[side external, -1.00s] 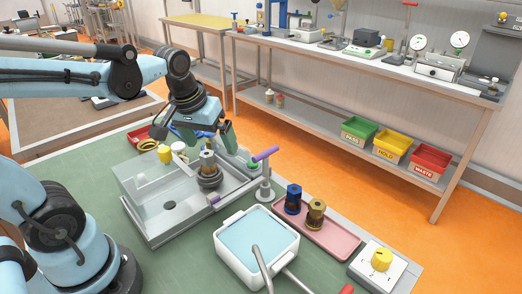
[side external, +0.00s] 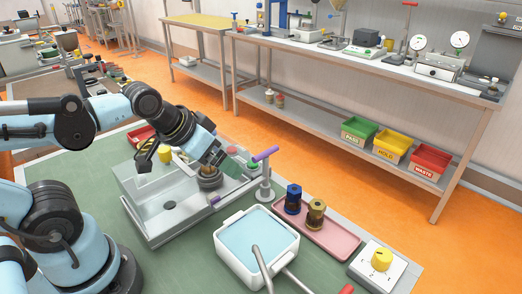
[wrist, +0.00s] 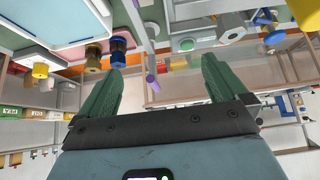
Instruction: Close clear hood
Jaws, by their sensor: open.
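A grey machine (side external: 150,226) stands on the green bench in the side view, with a round dark fitting (side external: 209,180) inside. The clear hood's outline is hard to make out against the machine. A purple bar (side external: 265,154) tops a grey post at the machine's right corner, and a small purple piece (side external: 214,199) sits on its front edge. My gripper (side external: 231,166) is tilted down to the right over the machine's right part, left of the purple bar. In the wrist view my gripper (wrist: 156,84) is open and empty; a purple piece (wrist: 151,84) shows beyond, between its fingers.
A white tub with a blue panel (side external: 258,238) stands in front of the machine. A pink tray (side external: 333,241) beside it holds a blue-topped knob (side external: 293,198) and a gold knob (side external: 315,213). A yellow dial box (side external: 382,262) is at the right.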

